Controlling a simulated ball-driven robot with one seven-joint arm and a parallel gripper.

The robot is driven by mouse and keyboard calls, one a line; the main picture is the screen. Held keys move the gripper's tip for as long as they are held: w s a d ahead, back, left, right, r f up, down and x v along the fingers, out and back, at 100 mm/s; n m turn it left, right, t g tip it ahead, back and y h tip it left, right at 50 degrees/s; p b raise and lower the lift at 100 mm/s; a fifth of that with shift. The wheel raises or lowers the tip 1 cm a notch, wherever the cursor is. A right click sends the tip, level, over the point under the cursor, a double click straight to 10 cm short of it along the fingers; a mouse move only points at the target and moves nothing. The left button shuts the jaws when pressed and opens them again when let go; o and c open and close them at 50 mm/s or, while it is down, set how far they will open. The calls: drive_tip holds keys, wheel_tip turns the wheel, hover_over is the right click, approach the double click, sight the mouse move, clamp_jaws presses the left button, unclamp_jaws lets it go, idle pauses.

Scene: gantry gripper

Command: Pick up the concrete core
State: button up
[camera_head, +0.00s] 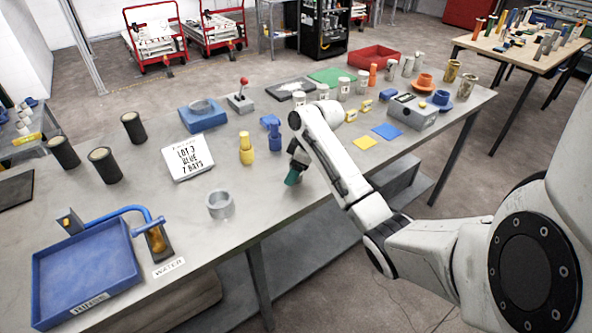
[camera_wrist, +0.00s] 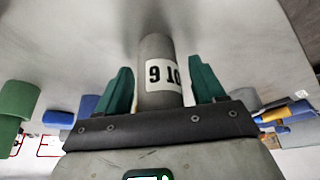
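A grey cylinder (camera_wrist: 158,55), which looks like the concrete core, is between my gripper's two fingers in the wrist view. It has a white label (camera_wrist: 164,74) with black print, partly cut off. My gripper (camera_wrist: 160,82) has teal fingers, one on each side of the cylinder, with a narrow gap on each side, so it looks open. In the head view my gripper (camera_head: 293,177) points down low over the front edge of the table, right of a yellow piece. The grey cylinder is not visible there; my arm seems to hide it.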

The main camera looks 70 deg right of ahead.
drive_tip(key=c, duration=1.1)
drive_tip(key=shift+r, duration=0.1)
